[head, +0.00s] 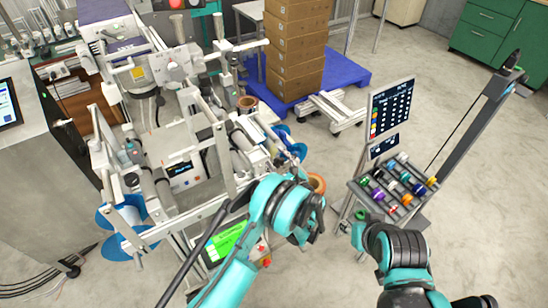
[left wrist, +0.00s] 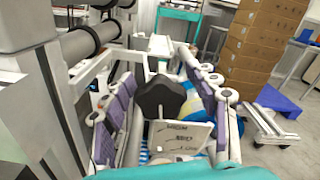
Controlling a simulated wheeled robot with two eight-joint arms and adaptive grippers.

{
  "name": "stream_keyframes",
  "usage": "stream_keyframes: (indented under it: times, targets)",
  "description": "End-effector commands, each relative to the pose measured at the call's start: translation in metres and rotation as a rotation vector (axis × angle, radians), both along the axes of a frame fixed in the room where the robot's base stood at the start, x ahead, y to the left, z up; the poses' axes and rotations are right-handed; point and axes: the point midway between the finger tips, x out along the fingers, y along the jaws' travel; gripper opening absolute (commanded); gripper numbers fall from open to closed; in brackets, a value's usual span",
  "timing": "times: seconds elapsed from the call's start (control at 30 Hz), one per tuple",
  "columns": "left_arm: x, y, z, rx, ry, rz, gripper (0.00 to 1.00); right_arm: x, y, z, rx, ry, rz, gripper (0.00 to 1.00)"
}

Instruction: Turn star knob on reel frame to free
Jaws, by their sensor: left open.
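A black star knob (left wrist: 162,97) shows in the left wrist view, just above a white label plate (left wrist: 186,136) whose lettering is too small to read surely. My left gripper (left wrist: 161,72) is open, with one purple-padded finger on each side of the knob. Gaps show between the knob and both fingers; contact lower down cannot be told. In the head view my left gripper (head: 265,140) reaches to the right side of the white reel frame (head: 208,140), where the knob cannot be made out. My right arm shows at lower right, but its gripper cannot be picked out.
Blue reel discs (head: 296,151) sit close to the left gripper. Cardboard boxes (head: 296,50) stand on a blue pallet (head: 345,73) behind. A screen stand (head: 390,115) with a rack of coloured spools (head: 392,186) is to the right. The floor between is open.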

Motion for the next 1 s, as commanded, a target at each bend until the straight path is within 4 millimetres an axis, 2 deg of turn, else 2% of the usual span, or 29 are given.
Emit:
stream_keyframes:
  times: [0.3,0.5,0.7,1.0]
  targets:
    - [-0.054,-0.041,0.0,0.0,0.0,-0.005,0.58,0.0,0.0,0.0,0.0,0.0,0.0,0.4]
    - [-0.08,-0.06,0.0,0.0,0.0,-0.003,0.58,0.0,0.0,0.0,0.0,0.0,0.0,0.4]
    - [-0.09,-0.065,0.0,0.0,0.0,-0.001,0.58,0.0,0.0,0.0,0.0,0.0,0.0,0.4]
    - [-0.089,-0.065,0.001,-0.004,0.001,0.0,0.58,0.0,0.0,0.0,0.0,0.0,0.0,0.4]
